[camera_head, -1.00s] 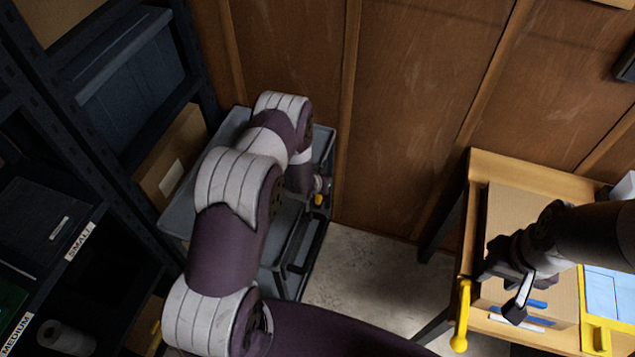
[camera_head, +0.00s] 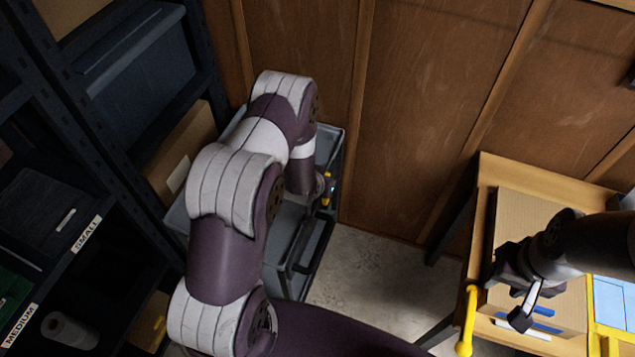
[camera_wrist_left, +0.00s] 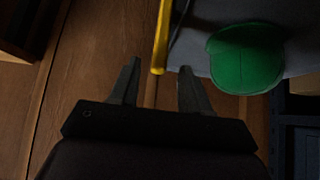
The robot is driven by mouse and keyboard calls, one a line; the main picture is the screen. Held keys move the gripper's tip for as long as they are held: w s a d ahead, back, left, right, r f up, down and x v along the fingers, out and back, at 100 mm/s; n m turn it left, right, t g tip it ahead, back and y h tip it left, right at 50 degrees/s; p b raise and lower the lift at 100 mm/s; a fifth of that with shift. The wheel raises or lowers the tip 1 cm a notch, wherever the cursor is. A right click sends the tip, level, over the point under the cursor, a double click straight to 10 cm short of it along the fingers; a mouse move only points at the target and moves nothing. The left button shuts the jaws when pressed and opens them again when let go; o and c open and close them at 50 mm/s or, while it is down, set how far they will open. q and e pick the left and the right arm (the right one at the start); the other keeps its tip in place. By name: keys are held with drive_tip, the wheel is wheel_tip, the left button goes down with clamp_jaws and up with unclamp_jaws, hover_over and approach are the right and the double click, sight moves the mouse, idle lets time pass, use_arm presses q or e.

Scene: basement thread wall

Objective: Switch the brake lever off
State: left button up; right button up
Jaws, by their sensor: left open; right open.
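A yellow bar (camera_wrist_left: 162,35), which looks like the brake lever, hangs into the left wrist view from the top. Its end lies between the fingertips of my left gripper (camera_wrist_left: 160,68) in the picture; I cannot tell whether they touch. That gripper is open and empty. In the head view a small yellow piece (camera_head: 328,188) shows beside my left wrist at the grey cart (camera_head: 340,150); my arm hides much of the cart and the left fingers. My right gripper (camera_head: 508,292) is open above the workbench, apart from the lever.
A green cap-like object (camera_wrist_left: 246,58) lies near the left gripper's right finger. A wooden workbench (camera_head: 497,172) at right has a yellow handle (camera_head: 467,320) at its front edge. Dark shelving (camera_head: 85,235) stands at left. Bare floor (camera_head: 370,270) lies between cart and bench.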

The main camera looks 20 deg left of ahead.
use_arm(q)
drive_tip(key=v, duration=0.7)
drive_tip(key=shift+b, duration=0.3)
drive_tip(key=shift+f, duration=0.15)
drive_tip(key=s+f+g, duration=0.2)
drive_tip(key=s+g, duration=0.2)
drive_tip(key=s, duration=0.3)
drive_tip(key=s+d+r+g, duration=0.1)
drive_tip(key=s+r, duration=0.3)
drive_tip(key=r, duration=0.5)
drive_tip(key=s+d+r+g, duration=0.1)
drive_tip(key=s+d+r, duration=0.3)
drive_tip(key=r, duration=0.5)
drive_tip(key=shift+s+d+r+m+g, duration=0.2)
drive_tip(key=shift+s+r+m+g, duration=0.2)
drive_tip(key=shift+s, duration=0.4)
drive_tip(key=shift+w, duration=0.1)
